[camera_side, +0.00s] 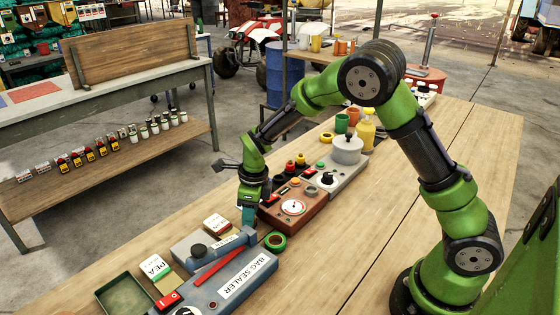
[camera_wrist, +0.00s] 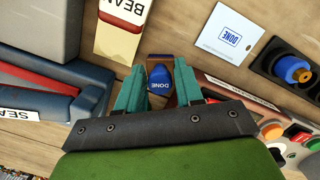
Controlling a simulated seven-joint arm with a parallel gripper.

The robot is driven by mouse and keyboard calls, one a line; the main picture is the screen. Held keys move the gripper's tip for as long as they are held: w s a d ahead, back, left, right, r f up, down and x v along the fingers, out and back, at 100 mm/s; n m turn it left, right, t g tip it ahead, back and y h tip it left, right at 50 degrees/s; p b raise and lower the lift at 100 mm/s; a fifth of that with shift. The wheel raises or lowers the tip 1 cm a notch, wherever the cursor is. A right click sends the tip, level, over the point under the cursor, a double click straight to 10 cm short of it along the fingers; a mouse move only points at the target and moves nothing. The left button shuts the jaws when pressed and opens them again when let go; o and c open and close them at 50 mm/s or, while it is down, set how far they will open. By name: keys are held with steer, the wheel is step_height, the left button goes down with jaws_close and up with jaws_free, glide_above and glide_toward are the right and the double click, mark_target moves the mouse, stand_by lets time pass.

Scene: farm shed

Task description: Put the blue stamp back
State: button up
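The blue stamp (camera_wrist: 160,78), marked DONE, sits between the two teal fingers of my gripper (camera_wrist: 158,82) in the wrist view. Both fingers appear to touch its sides, so my gripper looks shut on it. In the side view my gripper (camera_side: 248,215) points down at the table between the bag sealer and the red-brown control box, and the stamp is hidden there. A dark holder (camera_wrist: 262,62) with round sockets lies at the right of the wrist view; a knob with blue and orange parts (camera_wrist: 292,68) stands in it. A white card (camera_wrist: 228,36) bears a blue DONE print.
A bag sealer (camera_side: 235,280) and a BEANS packet (camera_wrist: 118,38) are close to my gripper. A PEA packet (camera_side: 153,268), green tray (camera_side: 125,292) and tape roll (camera_side: 275,241) lie nearby. The control box (camera_side: 292,207) stands right of my gripper.

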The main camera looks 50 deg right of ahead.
mark_target(255, 221)
steer(key=s+d+r+n+t+y, duration=0.1)
steer(key=s+r+n, duration=0.2)
steer(key=r, duration=0.6)
steer(key=s+d+r+n, duration=0.1)
steer(key=s+r+n, duration=0.2)
steer(key=r, duration=0.6)
steer(key=s+r+n+t, duration=0.2)
steer(key=s+n, duration=0.5)
steer(key=n, duration=0.2)
steer(key=s+r+n+t, duration=0.2)
steer(key=s+n+t, duration=0.1)
steer(key=s+n, duration=0.5)
steer(key=shift+s+d+n, duration=0.25)
steer(key=shift+n, duration=0.95)
